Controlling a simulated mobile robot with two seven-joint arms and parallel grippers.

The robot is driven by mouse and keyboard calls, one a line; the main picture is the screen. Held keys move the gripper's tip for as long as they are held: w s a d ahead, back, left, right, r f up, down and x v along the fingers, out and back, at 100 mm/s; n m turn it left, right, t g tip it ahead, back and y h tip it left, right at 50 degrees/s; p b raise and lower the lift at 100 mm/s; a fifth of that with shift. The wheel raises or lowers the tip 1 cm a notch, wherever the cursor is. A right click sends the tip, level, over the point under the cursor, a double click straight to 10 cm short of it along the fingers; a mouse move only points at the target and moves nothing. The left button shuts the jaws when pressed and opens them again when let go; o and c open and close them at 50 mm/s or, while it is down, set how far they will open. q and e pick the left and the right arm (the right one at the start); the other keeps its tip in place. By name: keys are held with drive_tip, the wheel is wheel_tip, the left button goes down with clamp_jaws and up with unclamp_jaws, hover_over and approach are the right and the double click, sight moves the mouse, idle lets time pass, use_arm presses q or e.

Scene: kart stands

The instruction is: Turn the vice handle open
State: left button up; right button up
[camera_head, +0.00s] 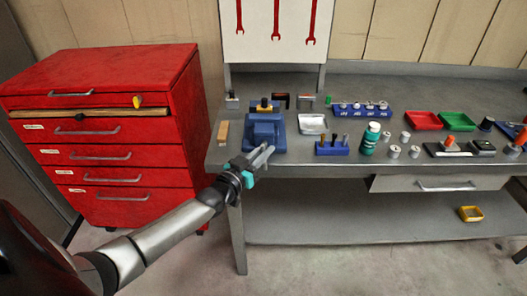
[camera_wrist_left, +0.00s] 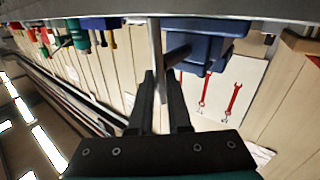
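The blue vice (camera_head: 265,132) is fixed near the left front corner of the grey workbench. My left gripper (camera_head: 258,158) is at the front of the vice, reaching in from the lower left. In the left wrist view the blue vice body (camera_wrist_left: 200,45) is at the top, with a dark screw rod coming from it. A pale straight bar, the vice handle (camera_wrist_left: 156,45), runs down between the two black fingers (camera_wrist_left: 160,85). The fingers stand close around the bar. Whether both press on it is not clear. My right gripper is out of view.
A red drawer cabinet (camera_head: 120,150) stands left of the workbench (camera_head: 300,160). A wooden block (camera_head: 223,132) lies left of the vice. A metal tray (camera_head: 312,124), a blue tool holder (camera_head: 332,149) and a green bottle (camera_head: 371,139) are to its right.

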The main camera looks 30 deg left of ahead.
use_arm(q)
clamp_jaws()
drive_tip(key=shift+r+p, duration=0.15)
drive_tip(key=shift+p, duration=0.55)
drive_tip(key=shift+w+d+f+m+g+y+p, duration=0.2)
drive_tip(key=shift+d+f+m+g+y+p, duration=0.2)
drive_tip(key=shift+m+g+y+p, duration=1.2)
drive_tip(key=shift+w+d+f+m+g+y+p, duration=0.25)
drive_tip(key=shift+f+m+g+y+p, duration=0.35)
drive_tip(key=shift+m+g+p, duration=1.35)
drive_tip(key=shift+w+d+f+m+g+y+p, duration=0.15)
drive_tip(key=shift+d+f+m+g+y+p, duration=0.2)
drive_tip(key=shift+m+g+y+p, duration=1.4)
drive_tip(key=shift+m+t+h+b, duration=0.3)
drive_tip(key=shift+m+t+h, duration=0.05)
drive_tip(key=shift+m+t, duration=0.4)
